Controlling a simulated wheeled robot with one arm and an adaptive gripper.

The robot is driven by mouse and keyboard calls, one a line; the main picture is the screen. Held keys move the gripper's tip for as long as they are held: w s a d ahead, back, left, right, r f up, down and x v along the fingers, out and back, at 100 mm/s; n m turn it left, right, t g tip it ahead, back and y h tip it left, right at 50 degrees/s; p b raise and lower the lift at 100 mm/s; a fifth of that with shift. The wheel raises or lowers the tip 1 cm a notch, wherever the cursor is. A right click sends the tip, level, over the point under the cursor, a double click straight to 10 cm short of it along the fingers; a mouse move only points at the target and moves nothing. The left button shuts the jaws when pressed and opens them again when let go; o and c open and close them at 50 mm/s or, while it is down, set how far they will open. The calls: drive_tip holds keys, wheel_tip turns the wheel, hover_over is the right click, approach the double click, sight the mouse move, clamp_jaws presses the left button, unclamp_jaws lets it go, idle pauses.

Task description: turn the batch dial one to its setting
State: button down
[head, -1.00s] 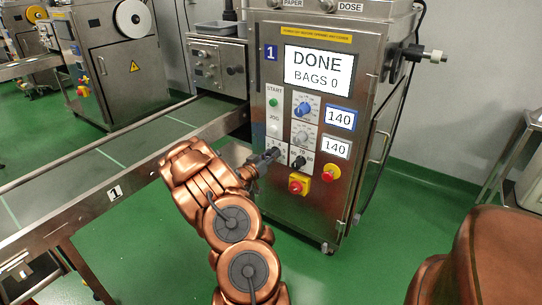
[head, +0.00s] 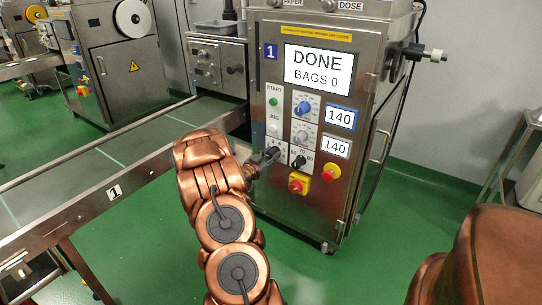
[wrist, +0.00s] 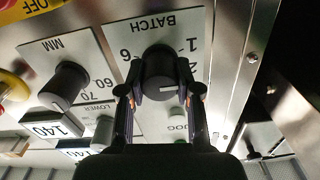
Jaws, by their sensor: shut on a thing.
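The batch dial (wrist: 160,70) is a black round knob on a white plate marked BATCH, seen upside down in the wrist view. The figures 1, 2 and 6 show around it; others are hidden by my fingers. A white pointer line on the knob points to the right in that view, below the 2. My gripper (wrist: 161,92) is shut on the knob, one finger on each side. In the head view my gripper (head: 267,158) is at the lower left of the panel on machine 1 (head: 345,205) and covers most of the dial.
Beside the dial is the MM knob (wrist: 65,86). The screen (head: 318,67) reads DONE, BAGS 0. A conveyor (head: 120,190) runs left of my arm.

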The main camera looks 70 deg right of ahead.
drive_tip(key=shift+m+b, duration=0.45)
drive_tip(key=shift+m, duration=1.65)
drive_tip(key=shift+s, duration=0.1)
drive_tip(key=c, duration=0.8)
unclamp_jaws()
drive_tip(key=v, duration=1.2)
